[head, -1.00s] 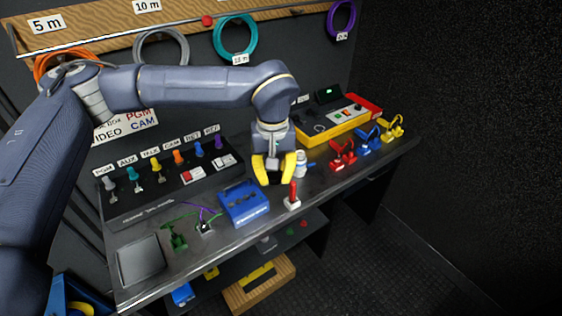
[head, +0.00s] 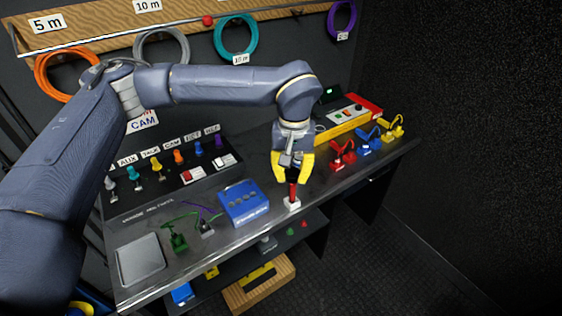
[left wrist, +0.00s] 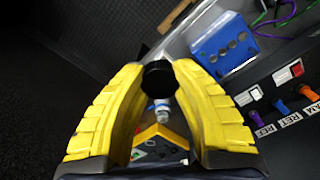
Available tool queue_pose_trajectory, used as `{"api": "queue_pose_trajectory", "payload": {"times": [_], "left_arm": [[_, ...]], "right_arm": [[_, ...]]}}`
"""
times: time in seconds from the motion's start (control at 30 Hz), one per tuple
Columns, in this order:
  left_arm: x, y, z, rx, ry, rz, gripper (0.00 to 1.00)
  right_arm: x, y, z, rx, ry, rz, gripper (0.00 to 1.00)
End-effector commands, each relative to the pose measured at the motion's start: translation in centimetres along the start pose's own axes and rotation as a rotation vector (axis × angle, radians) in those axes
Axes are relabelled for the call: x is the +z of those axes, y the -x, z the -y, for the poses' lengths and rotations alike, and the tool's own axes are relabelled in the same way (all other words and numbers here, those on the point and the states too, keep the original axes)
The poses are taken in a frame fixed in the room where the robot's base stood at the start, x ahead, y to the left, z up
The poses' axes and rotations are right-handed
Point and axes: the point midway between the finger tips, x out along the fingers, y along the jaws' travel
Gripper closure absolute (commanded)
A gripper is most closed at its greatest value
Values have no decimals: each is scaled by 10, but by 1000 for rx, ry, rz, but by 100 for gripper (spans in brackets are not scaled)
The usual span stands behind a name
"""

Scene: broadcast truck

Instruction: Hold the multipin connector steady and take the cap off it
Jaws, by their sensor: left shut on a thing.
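My left gripper (head: 293,178) is over the bench, just above a red upright piece (head: 293,191) on a small white block (head: 292,204). In the left wrist view its yellow fingers (left wrist: 164,72) are shut on a black round thing (left wrist: 158,79), seen end-on at the tips. Whether this is the multipin connector or its cap I cannot tell. A small white and blue cylinder (left wrist: 160,109) shows beyond it; the arm hides it in the head view. My right gripper is not in view.
A blue box (head: 243,203) stands left of the gripper. Red (head: 343,155), blue (head: 369,143) and yellow (head: 392,129) clamp-like pieces stand to the right. A yellow and red panel unit (head: 345,125) is behind. The bench's front edge is close to the white block.

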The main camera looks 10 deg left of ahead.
Motion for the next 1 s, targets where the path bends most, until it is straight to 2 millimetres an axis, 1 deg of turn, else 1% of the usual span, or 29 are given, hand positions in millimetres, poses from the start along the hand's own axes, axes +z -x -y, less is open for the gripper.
{"api": "queue_pose_trajectory", "payload": {"times": [0.03,0.1,0.27,0.37,0.6,1.0], "left_arm": [[-9,-1,2,1,52,1,100],[-21,-2,5,2,145,3,100],[-45,-5,12,4,373,4,100],[-62,-6,18,4,550,5,100],[-100,-9,37,5,1042,6,100],[-149,-14,70,4,1835,6,100]], "right_arm": [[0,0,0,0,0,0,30],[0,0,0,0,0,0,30],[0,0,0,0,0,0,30],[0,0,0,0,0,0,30],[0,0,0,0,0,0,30],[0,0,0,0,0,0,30]]}}
